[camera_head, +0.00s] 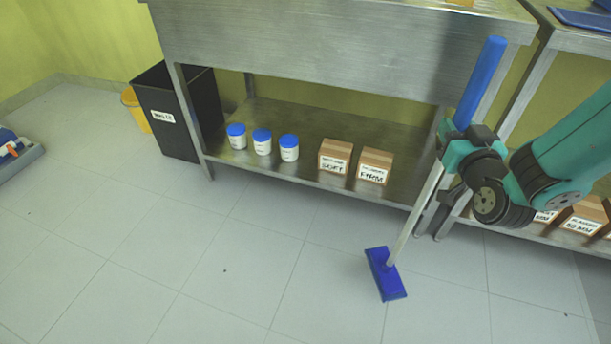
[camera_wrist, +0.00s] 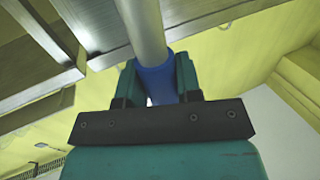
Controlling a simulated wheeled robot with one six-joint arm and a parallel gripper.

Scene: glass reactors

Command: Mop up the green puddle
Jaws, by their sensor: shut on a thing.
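A mop with a blue grip, a pale pole (camera_head: 416,216) and a flat blue head (camera_head: 386,274) stands tilted in the head view, its head at the floor. My gripper (camera_head: 457,135) is shut on the mop's handle near the lower end of the blue grip. In the wrist view my gripper's two teal fingers (camera_wrist: 158,85) sit on either side of the blue grip (camera_wrist: 156,84), with the pale pole running up from it. No green puddle shows in either view.
A steel bench (camera_head: 330,45) has a lower shelf with several white jars with blue lids (camera_head: 262,141) and cardboard boxes (camera_head: 335,157). A black waste bin (camera_head: 178,112) and a yellow bucket (camera_head: 136,108) stand left. The tiled floor (camera_head: 200,260) in front is clear.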

